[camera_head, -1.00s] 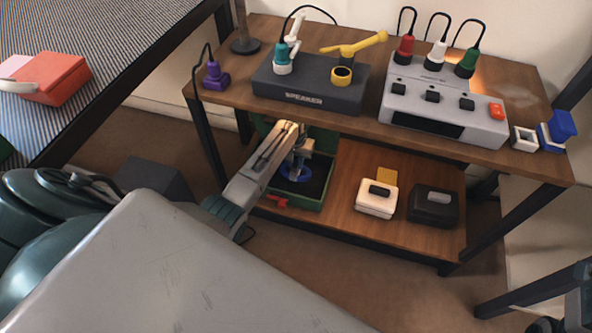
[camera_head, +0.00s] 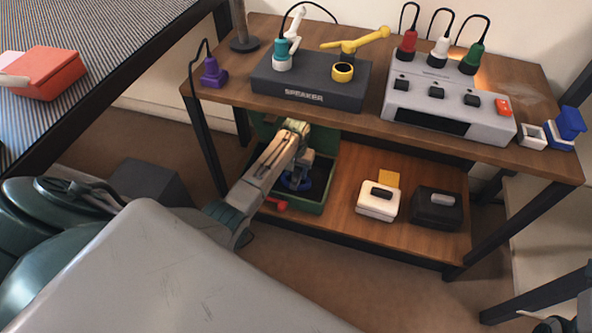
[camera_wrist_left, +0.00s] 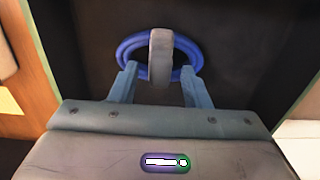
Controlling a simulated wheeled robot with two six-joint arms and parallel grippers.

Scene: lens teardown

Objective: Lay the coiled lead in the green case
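The coiled lead (camera_wrist_left: 130,48) is a blue ring with a grey band (camera_wrist_left: 160,58) across its middle. It lies on the dark floor inside the green case (camera_head: 318,207) on the lower shelf, and shows partly in the head view (camera_head: 301,187). My left gripper (camera_wrist_left: 160,69) is over the near side of the coil. Its two fingers are apart, one on each side of the grey band, with a gap to it. Whether the fingertips touch the blue loops I cannot tell. My left arm hides part of the case and coil in the head view.
The upper shelf (camera_head: 225,100), with a dark speaker box (camera_head: 310,88) and a grey unit (camera_head: 440,105), overhangs the case. A white box (camera_head: 377,203) and a black box (camera_head: 436,208) stand right of it. A red latch (camera_head: 274,203) is at the case's front.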

